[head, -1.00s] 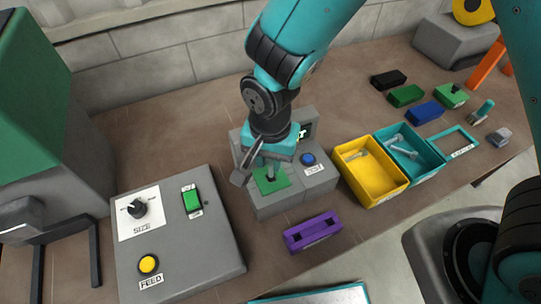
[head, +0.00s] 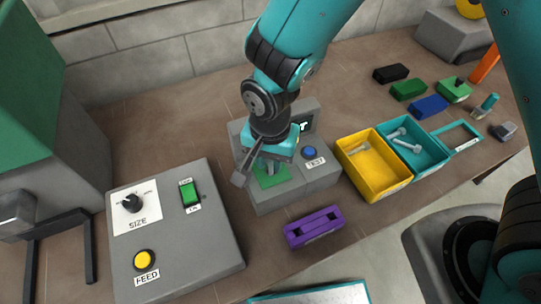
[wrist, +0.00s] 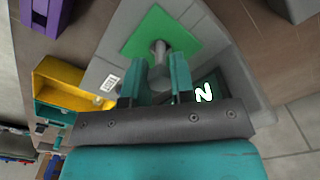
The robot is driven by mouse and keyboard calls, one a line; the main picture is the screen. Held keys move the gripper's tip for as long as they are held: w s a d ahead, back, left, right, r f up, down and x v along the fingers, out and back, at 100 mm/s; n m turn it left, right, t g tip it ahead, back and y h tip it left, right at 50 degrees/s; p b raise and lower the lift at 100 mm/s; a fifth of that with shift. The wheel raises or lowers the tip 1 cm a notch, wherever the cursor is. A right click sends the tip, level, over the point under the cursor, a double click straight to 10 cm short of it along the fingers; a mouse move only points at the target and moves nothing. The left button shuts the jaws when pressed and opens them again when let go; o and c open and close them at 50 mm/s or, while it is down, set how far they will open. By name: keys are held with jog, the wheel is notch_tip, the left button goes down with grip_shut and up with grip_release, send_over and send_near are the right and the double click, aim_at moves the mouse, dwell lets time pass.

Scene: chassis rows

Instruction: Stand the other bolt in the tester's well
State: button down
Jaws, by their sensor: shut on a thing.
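The tester (head: 290,180) is a grey block with a green pad (head: 284,175) on its top, a blue TEST button (head: 309,152) and a small lit display (head: 303,126). My gripper (head: 269,166) is low over the pad. In the wrist view, the gripper (wrist: 155,82) is shut on a grey metal bolt (wrist: 159,50), which stands roughly upright over the middle of the green pad (wrist: 138,38). The well's opening is hidden, so I cannot tell how deep the bolt sits.
A yellow bin (head: 378,188) and a teal bin (head: 430,168) hold loose bolts right of the tester. A purple block (head: 313,227) lies in front. A grey control panel (head: 172,245) with SIZE and FEED stands left. Coloured blocks lie at the back right.

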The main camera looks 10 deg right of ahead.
jog(key=shift+f+b, duration=0.4)
jog(key=shift+f, duration=0.3)
jog(key=c, duration=0.9)
grip_release()
jog(key=shift+r, duration=0.1)
notch_tip(320, 180, up, 17)
jog(key=shift+r+b, duration=0.2)
jog(key=shift+b, duration=0.4)
